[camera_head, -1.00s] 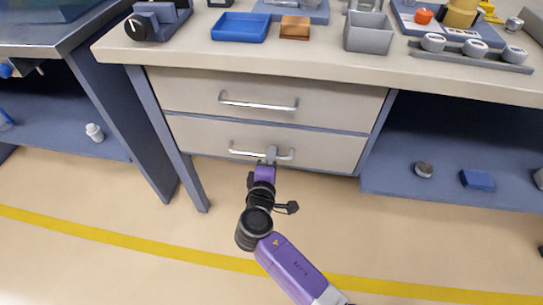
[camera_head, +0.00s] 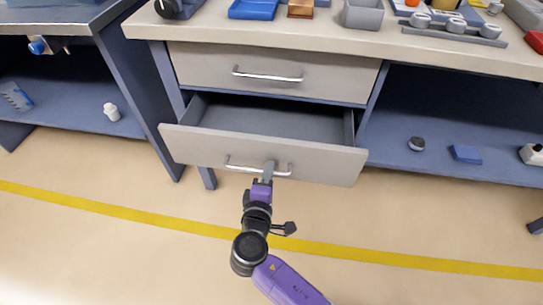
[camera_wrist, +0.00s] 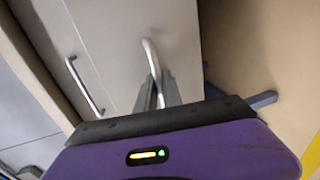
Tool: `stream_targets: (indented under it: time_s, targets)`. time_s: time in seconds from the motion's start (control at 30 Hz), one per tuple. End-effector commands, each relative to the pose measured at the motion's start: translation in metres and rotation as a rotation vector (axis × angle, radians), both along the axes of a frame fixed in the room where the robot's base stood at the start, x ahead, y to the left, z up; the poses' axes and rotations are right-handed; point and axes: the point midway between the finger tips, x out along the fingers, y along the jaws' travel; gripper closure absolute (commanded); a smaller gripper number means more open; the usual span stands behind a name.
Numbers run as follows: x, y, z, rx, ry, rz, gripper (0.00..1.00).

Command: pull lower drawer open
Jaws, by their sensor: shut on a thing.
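The lower drawer (camera_head: 262,154) is pulled well out of the bench, and its inside shows behind the front panel. The part of the inside that I see looks empty. Its silver bar handle (camera_head: 240,168) runs across the front. My gripper (camera_head: 268,168) is shut on that handle, right of its middle. In the wrist view the handle (camera_wrist: 149,52) runs down between the fingers of my gripper (camera_wrist: 154,95). The upper drawer (camera_head: 330,81) is shut, and its handle (camera_head: 268,76) is free.
The worktop above holds a blue tray (camera_head: 253,9), a grey bin (camera_head: 362,14) and several grey caps. The open shelf at right (camera_head: 470,125) holds a blue block (camera_head: 466,154) and a small round piece (camera_head: 416,144). The floor (camera_head: 120,250) in front is clear, crossed by a yellow line.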

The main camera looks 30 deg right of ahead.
Motion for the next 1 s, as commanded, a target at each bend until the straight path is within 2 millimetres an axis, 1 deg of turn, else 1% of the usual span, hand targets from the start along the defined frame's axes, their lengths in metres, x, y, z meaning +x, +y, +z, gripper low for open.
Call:
stream_targets:
  time_s: [0.03,0.2,0.3,0.4,0.6,0.97,1.0]
  targets:
    - [-0.013,0.01,0.0,0.001,0.004,0.006,1.0]
    - [-0.047,0.034,0.001,0.0,0.004,0.004,1.0]
    - [-0.061,0.045,0.001,0.001,0.002,0.003,1.0]
    - [-0.072,0.052,0.0,0.0,0.003,0.002,1.0]
    - [-0.082,0.059,0.0,0.0,0.001,0.0,1.0]
    - [-0.083,0.06,-0.001,0.001,0.001,0.0,1.0]
    - [-0.082,0.06,-0.001,0.001,0.001,0.0,0.81]
